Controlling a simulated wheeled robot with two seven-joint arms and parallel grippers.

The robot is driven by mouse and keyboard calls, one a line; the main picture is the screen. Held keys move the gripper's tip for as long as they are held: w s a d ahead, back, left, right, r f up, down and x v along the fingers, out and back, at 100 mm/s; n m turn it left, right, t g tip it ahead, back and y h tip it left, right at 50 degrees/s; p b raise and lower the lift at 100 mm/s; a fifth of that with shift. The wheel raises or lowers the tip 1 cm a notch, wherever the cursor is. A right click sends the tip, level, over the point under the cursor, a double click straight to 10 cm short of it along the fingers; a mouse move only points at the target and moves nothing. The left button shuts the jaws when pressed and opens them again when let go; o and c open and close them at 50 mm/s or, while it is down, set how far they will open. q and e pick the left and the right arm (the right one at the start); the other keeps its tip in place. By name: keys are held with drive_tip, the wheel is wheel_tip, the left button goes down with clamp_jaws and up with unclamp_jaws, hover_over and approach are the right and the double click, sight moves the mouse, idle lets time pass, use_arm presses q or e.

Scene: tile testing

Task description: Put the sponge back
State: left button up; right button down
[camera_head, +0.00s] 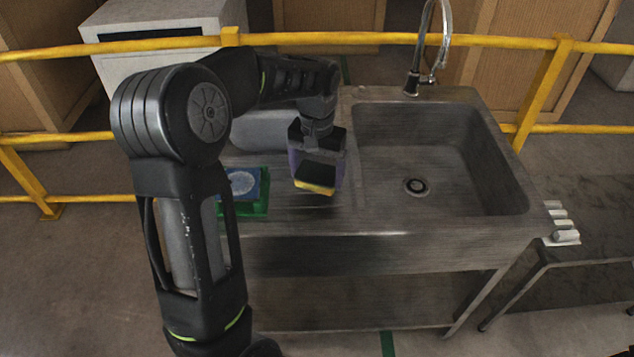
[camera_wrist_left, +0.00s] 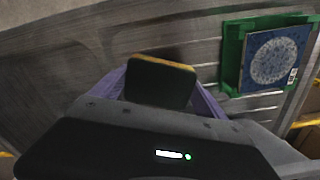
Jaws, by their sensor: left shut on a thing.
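The sponge (camera_head: 316,179), dark on one face with a yellow layer along its edge, is in my left gripper (camera_head: 316,172) over the sink unit's drainboard, left of the basin. In the left wrist view the sponge (camera_wrist_left: 160,82) sits between the two purple fingers of the left gripper (camera_wrist_left: 160,92), which are shut on it. Whether its lower edge touches the drainboard is hard to tell. My right gripper is not in view.
A green rack (camera_head: 250,209) holding a blue patterned tile (camera_head: 240,183) stands left of the sponge. The sink basin (camera_head: 440,160) is empty, with a faucet (camera_head: 413,82) behind. Yellow rails (camera_head: 480,41) run behind. A side table (camera_head: 590,262) with white pieces (camera_head: 565,237) is at right.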

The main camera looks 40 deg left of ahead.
sight(317, 184)
use_arm(q)
drive_tip(key=shift+f, duration=1.85)
drive_tip(key=shift+f, duration=0.15)
drive_tip(key=o, duration=1)
drive_tip(key=shift+o, duration=0.2)
wheel_tip(317, 184, up, 12)
drive_tip(key=shift+r, duration=0.15)
